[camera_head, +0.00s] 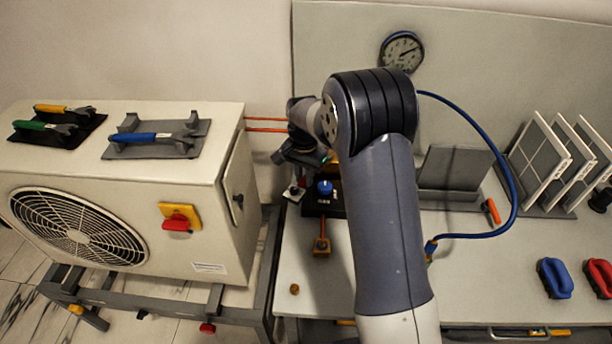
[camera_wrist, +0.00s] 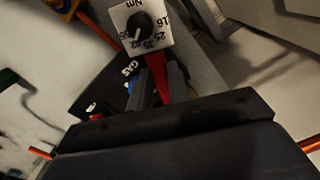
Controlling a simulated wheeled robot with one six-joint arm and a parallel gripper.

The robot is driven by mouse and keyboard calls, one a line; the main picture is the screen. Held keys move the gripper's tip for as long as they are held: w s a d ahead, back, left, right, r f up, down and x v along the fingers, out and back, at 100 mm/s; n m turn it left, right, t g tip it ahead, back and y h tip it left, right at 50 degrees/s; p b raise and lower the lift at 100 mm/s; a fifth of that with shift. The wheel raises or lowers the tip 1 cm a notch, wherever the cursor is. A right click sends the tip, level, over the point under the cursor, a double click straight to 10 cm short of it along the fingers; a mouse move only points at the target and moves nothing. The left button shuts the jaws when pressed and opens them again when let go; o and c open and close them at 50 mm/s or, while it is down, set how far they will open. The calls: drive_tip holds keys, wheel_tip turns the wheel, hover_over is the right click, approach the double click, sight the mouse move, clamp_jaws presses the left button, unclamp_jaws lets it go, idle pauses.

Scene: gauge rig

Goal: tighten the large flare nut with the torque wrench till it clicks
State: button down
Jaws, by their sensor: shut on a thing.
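My gripper (camera_head: 304,160), mostly hidden by my own arm in the head view, is low over the bench's left end. In the wrist view my gripper (camera_wrist: 158,88) is shut on a narrow red handle (camera_wrist: 157,74). A white Nm dial plate (camera_wrist: 151,43) with a black knob appears just beyond the handle; whether they are joined is unclear. I cannot tell whether this is the torque wrench. Two copper pipes (camera_head: 266,124) leave the outdoor unit towards my gripper; pipe ends also show in the wrist view (camera_wrist: 40,153). I cannot make out the large flare nut.
The outdoor unit (camera_head: 217,205) carries a blue-handled tool (camera_head: 140,138) and yellow- and green-handled tools (camera_head: 38,126) in trays on top. A black box with a blue knob (camera_head: 325,187) stands beside my gripper. A blue hose (camera_head: 515,190) loops right. The bench front is mostly clear.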

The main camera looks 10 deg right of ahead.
sight(293, 187)
drive_tip(key=shift+w+a+m+p, duration=0.35)
drive_tip(key=shift+w+a+m, duration=0.45)
drive_tip(key=shift+a+m, duration=0.3)
idle(1.2)
drive_tip(key=shift+s+d+n+b, duration=0.35)
drive_tip(key=shift+s+d+n, duration=0.35)
drive_tip(key=shift+d+n, duration=0.2)
idle(0.5)
drive_tip(key=shift+s+a, duration=0.1)
drive_tip(key=shift+s+a+b, duration=0.25)
drive_tip(key=shift+s+a, duration=0.5)
drive_tip(key=shift+s, duration=0.2)
drive_tip(key=shift+s+a+b, duration=0.25)
drive_tip(key=shift+s+a, duration=0.45)
drive_tip(key=shift+s, duration=0.2)
drive_tip(key=shift+r, duration=0.15)
drive_tip(key=shift+r+p, duration=1.6)
drive_tip(key=shift+r, duration=0.55)
